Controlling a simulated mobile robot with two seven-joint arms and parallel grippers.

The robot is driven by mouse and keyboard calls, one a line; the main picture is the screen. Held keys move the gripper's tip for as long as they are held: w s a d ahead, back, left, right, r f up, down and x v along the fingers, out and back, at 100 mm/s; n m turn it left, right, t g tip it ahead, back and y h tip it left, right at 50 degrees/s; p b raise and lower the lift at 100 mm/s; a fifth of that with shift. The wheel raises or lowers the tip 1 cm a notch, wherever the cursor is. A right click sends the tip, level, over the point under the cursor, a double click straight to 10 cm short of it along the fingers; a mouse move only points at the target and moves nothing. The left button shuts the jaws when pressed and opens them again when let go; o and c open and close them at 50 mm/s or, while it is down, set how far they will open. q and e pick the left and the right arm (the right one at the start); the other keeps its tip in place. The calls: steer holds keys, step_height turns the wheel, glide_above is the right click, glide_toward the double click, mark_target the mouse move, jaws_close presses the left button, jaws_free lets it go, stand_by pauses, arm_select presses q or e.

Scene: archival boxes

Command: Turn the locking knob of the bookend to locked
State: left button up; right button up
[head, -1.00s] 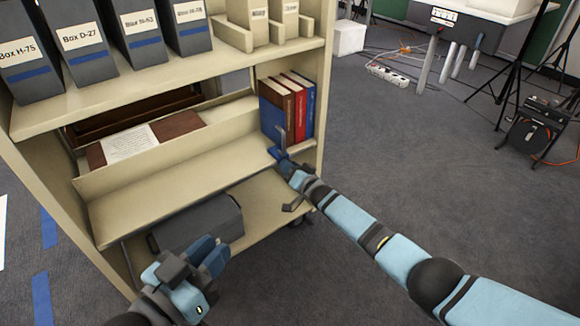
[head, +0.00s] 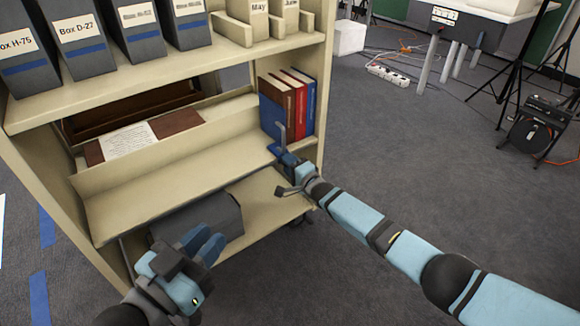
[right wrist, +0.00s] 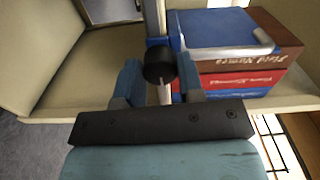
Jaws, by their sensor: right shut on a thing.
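The bookend shows in the head view as a grey upright (head: 282,134) in front of the books on the middle shelf. In the right wrist view its post (right wrist: 153,16) rises at the top centre, with the black round locking knob (right wrist: 159,66) in front, bearing a pale line. My right gripper (head: 287,158) is at the bookend; in the wrist view its blue fingers (right wrist: 160,80) stand on both sides of the knob, shut on it. The knob is hidden in the head view. My left gripper (head: 207,246) is open and empty before the lower shelf.
Upright books (head: 297,105) stand at the right end of the middle shelf (head: 170,178), beside the bookend. A dark box (head: 222,217) lies on the lower shelf behind my left gripper. Labelled boxes (head: 83,45) stand on the top shelf. Open carpet (head: 400,170) lies right of the cart.

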arm_select(q)
steer(key=shift+a, duration=0.1)
arm_select(e)
steer(key=shift+m, duration=0.6)
steer(key=o, duration=0.9)
arm_select(q)
steer(key=shift+r, duration=0.1)
arm_select(e)
steer(key=shift+o, duration=0.2)
arm_select(q)
steer(key=s+r+n+p, duration=0.1)
steer(key=p, duration=0.2)
steer(key=s+d+r+n+p, duration=0.1)
steer(key=r+n+p, duration=0.1)
steer(key=p, duration=0.1)
steer(key=shift+d+p, duration=0.1)
steer(key=shift+p, duration=0.25)
arm_select(e)
steer(key=v, duration=1.4)
